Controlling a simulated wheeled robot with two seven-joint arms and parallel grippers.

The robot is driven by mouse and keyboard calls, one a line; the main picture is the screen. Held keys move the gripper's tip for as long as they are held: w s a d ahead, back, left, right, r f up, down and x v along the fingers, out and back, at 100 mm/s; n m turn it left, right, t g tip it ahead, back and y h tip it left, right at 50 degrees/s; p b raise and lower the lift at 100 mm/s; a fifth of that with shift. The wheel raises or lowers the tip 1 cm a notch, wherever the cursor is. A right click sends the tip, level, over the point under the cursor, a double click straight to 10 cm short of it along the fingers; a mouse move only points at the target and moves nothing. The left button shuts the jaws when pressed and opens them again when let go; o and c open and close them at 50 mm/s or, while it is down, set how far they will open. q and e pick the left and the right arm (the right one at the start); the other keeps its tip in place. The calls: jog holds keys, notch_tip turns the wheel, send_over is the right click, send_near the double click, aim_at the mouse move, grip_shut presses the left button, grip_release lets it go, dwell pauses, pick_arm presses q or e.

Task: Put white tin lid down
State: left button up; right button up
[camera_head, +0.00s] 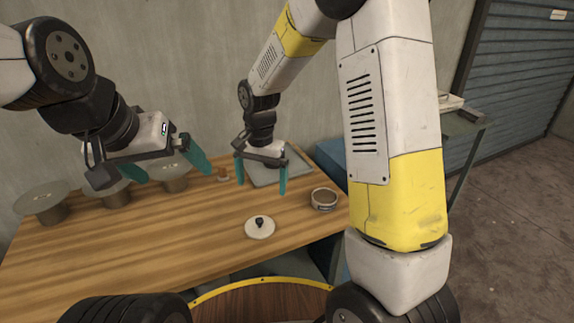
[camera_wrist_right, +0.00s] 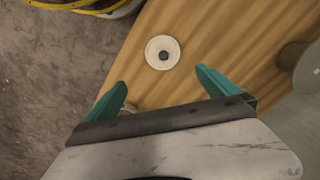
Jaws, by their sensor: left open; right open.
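The white tin lid (camera_head: 253,232) lies flat on the wooden table near its front edge, its dark knob upward. It also shows in the right wrist view (camera_wrist_right: 153,47), beyond my fingertips. A small round tin (camera_head: 324,201) with a pale label stands to the right of the lid, apart from it. My right gripper (camera_head: 261,188) is open and empty above the table, behind the lid; its teal fingers also show in the wrist view (camera_wrist_right: 162,80). My left gripper (camera_head: 170,173) is open and empty over the left part of the table, near the spools.
Several grey-topped spools (camera_head: 45,197) stand along the back left of the table (camera_head: 130,235). A yellow-rimmed round wooden surface (camera_head: 265,300) is in front. The table around the lid is clear.

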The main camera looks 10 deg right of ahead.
jog(key=s+d+r+n+t+y, duration=0.1)
jog(key=s+d+r, duration=0.3)
jog(key=r, duration=0.2)
jog(key=s+d+r+n+t, duration=0.1)
jog(key=s+d+r+t, duration=0.2)
jog(key=r, duration=0.4)
jog(key=s+d+r+n+t, duration=0.1)
jog(key=s+d+r, duration=0.1)
jog(key=s, duration=0.4)
jog(key=s+d+r+n+y, duration=0.1)
jog(key=s+d+r+n, duration=0.1)
jog(key=s, duration=0.4)
jog(key=shift+d+r+n+t, duration=0.3)
jog(key=shift+d+r+t, duration=0.1)
jog(key=shift+d+r, duration=0.4)
